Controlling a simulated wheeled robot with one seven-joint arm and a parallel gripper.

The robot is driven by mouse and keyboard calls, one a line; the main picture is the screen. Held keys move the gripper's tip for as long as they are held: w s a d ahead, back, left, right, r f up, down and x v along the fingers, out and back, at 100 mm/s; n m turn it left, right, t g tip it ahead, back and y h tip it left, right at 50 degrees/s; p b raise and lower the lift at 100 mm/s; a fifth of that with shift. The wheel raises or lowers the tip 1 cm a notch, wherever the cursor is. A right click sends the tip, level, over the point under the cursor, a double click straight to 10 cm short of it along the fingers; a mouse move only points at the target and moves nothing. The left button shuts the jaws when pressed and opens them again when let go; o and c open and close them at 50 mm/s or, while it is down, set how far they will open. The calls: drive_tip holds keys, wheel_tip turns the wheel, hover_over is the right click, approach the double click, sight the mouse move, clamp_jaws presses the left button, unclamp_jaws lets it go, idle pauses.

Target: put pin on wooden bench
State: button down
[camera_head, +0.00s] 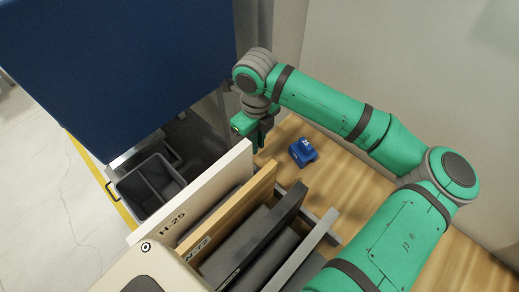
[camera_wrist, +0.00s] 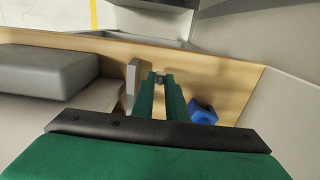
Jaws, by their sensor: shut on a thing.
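My gripper (camera_head: 258,140) hangs over the far end of the wooden bench (camera_head: 345,185), beside the upright boards. In the wrist view, my gripper (camera_wrist: 160,84) points toward the bench (camera_wrist: 225,78), its two green fingers close together. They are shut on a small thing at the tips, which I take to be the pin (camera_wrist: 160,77). It is mostly hidden, and I cannot tell whether it touches the bench. In the head view the pin cannot be made out.
A blue object (camera_head: 302,152) sits on the bench right of my gripper; it also shows in the wrist view (camera_wrist: 203,113). Upright boards, one marked H-25 (camera_head: 190,190), stand left. A dark divided bin (camera_head: 150,185) and large blue panel (camera_head: 120,65) are farther left. A wall bounds the right.

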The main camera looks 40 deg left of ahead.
sight(257, 158)
drive_tip(key=shift+f, duration=2.3)
drive_tip(key=c, duration=1.8)
unclamp_jaws()
drive_tip(key=shift+f, duration=0.1)
drive_tip(key=shift+o, duration=0.2)
wheel_tip(257, 158, up, 12)
drive_tip(key=shift+r, duration=0.15)
